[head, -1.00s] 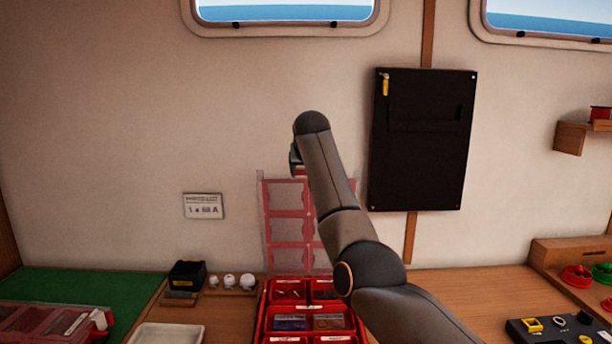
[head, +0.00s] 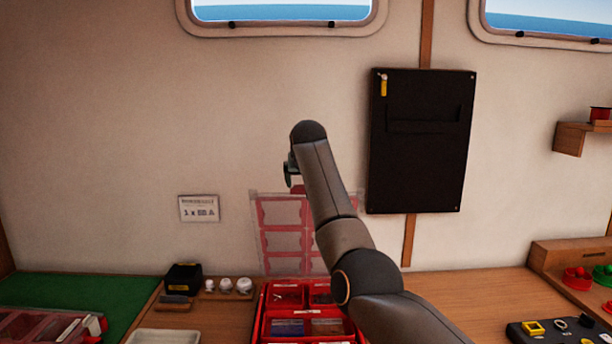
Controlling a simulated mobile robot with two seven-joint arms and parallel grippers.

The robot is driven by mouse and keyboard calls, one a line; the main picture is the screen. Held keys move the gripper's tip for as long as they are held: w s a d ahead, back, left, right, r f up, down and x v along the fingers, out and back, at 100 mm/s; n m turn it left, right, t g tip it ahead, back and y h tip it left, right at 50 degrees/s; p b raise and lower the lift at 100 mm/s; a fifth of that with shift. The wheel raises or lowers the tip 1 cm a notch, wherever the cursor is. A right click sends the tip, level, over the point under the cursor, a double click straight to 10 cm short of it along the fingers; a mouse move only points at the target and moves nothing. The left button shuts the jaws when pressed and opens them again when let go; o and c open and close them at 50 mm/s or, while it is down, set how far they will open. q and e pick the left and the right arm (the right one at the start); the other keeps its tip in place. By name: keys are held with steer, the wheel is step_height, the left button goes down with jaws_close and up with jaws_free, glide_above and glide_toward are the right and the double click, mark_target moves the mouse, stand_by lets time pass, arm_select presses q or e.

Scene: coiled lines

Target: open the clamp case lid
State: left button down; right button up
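The open red case (head: 262,318) stands on the bench at bottom centre, with small parts in its compartments. Its clear lid (head: 284,236) with red-edged panels stands up behind it, near the wall. My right arm reaches up from the bottom right across the lid's right side. Only a small part of my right gripper (head: 291,172) shows at the upper left of the arm's end, by the lid's top edge. Its fingers are hidden, and I cannot tell if it touches the lid. My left gripper is not in view.
A second case with a clear lid (head: 40,326) lies on the green mat (head: 95,288) at left. A black box (head: 184,277), white knobs (head: 227,284) and a white tray (head: 164,336) are left of the red case. A black panel (head: 515,330) sits at right.

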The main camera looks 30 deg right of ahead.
steer(key=shift+o, duration=0.5)
steer(key=shift+r, duration=0.2)
steer(key=b+v, duration=0.4)
steer(key=v, duration=0.8)
steer(key=shift+s+r, duration=0.15)
steer(key=shift+s+a+r, duration=0.2)
steer(key=shift+s+r, duration=0.1)
steer(key=shift+f, duration=0.1)
